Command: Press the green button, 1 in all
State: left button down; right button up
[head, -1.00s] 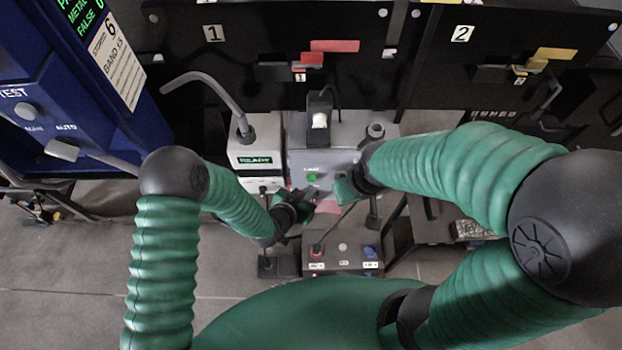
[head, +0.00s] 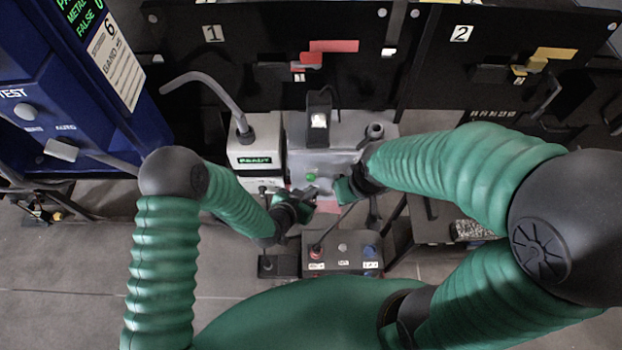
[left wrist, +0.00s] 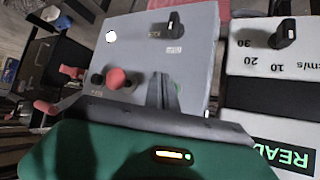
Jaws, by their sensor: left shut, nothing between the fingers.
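The green button (head: 311,177) is a small round knob on the front of the grey control box (head: 338,160) in the middle of the head view. My left gripper (head: 309,193) is shut and empty, with its tips just below the button. I cannot tell from here whether they touch it.
In the left wrist view a red knob (left wrist: 115,79), a white lamp (left wrist: 111,37) and a black switch (left wrist: 175,24) are on the same face. A white unit with a READY display (head: 255,161) stands at the left. A dark button box (head: 343,262) is below.

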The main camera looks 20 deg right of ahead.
pick_arm(q)
jog(key=shift+w, duration=0.1)
jog(key=shift+w+d+r, duration=0.1)
jog(key=shift+w, duration=0.2)
jog(key=shift+w+d+b, duration=0.1)
jog(key=shift+w+b, duration=0.3)
jog(key=shift+w, duration=0.1)
dwell(0.8)
dwell(0.4)
jog(key=shift+s+a, duration=0.2)
jog(key=shift+s, duration=0.7)
jog(key=s, duration=0.2)
jog(key=s+a+p, duration=0.1)
jog(key=s, duration=0.2)
jog(key=shift+a, duration=0.2)
jog(key=shift+w, duration=0.1)
